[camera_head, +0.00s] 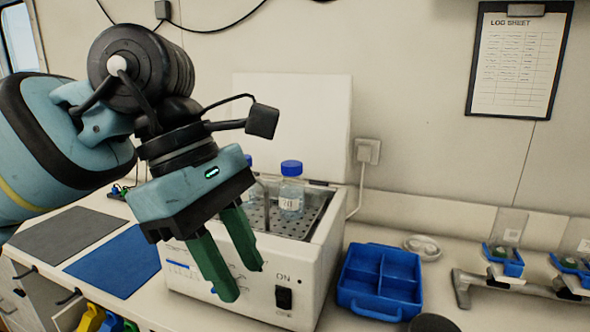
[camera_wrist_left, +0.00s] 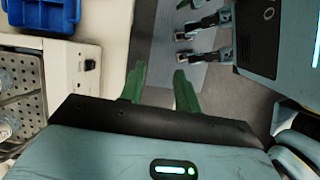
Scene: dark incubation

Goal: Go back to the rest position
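My left gripper (camera_head: 240,272) is in front of the white water bath with its green fingers pointing down. The fingers are apart with nothing between them. In the left wrist view the green fingers (camera_wrist_left: 160,82) also stand apart and empty, above the floor. The white water bath (camera_head: 277,270) has its lid raised at the back. A bottle with a blue cap (camera_head: 291,190) stands inside it on a perforated rack. A second blue cap is partly hidden behind my left gripper.
A blue divided tray (camera_head: 381,281) sits right of the bath, near a small white dish (camera_head: 422,247). A grey mat (camera_head: 66,235) and a blue mat (camera_head: 115,263) lie left. Holders (camera_head: 504,262) stand on the right. A log sheet (camera_head: 519,60) hangs on the wall.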

